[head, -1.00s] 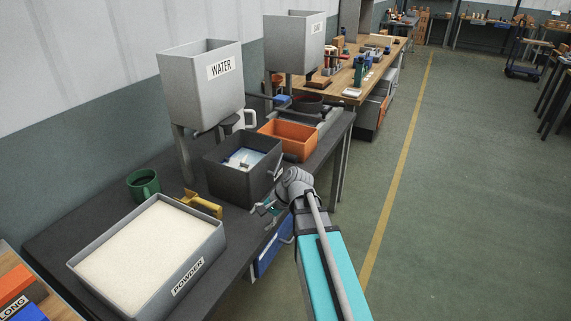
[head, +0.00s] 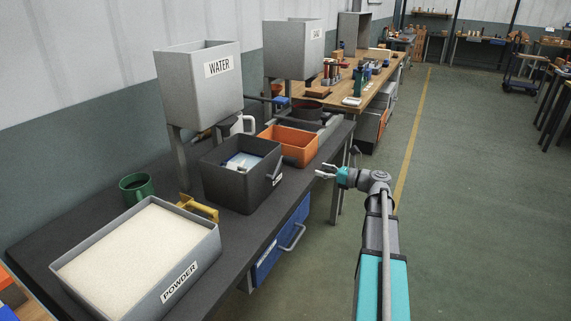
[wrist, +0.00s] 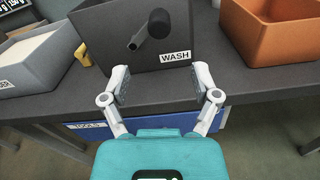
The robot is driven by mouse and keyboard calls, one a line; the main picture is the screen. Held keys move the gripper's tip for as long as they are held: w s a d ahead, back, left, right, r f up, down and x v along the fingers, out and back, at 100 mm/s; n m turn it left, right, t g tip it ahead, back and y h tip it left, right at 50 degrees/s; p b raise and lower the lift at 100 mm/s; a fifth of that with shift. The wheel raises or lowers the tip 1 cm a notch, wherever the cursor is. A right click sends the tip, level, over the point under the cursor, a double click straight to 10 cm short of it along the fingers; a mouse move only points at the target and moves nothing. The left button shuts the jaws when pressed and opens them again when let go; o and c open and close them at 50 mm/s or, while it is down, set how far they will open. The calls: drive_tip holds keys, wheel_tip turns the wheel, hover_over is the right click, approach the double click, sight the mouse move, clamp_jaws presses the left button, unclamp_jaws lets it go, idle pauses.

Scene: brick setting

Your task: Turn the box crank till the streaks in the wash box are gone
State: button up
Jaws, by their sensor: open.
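The dark grey wash box (head: 228,186) stands on the bench, and in the wrist view its WASH-labelled front wall (wrist: 110,62) faces me. Pale streaked contents (head: 243,161) show inside it in the head view; details are too small to tell. The crank (wrist: 158,23) on the box's front has a dark round knob and a grey arm pointing down-left. It also shows small in the head view (head: 275,178). My gripper (wrist: 160,84) is open and empty, in front of the box and below the crank, apart from both. In the head view my gripper (head: 318,171) is right of the box.
A POWDER tray (head: 188,277), yellow scoop (head: 200,207) and green mug (head: 137,187) are left of the box. An orange bin (head: 297,146) stands beyond it. The WATER hopper (head: 195,88) rises behind. Open floor lies right of the bench.

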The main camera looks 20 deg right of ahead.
sight(286, 160)
idle(0.4)
drive_tip(key=x, duration=1.4)
drive_tip(key=shift+s, duration=0.1)
clamp_jaws()
idle(0.4)
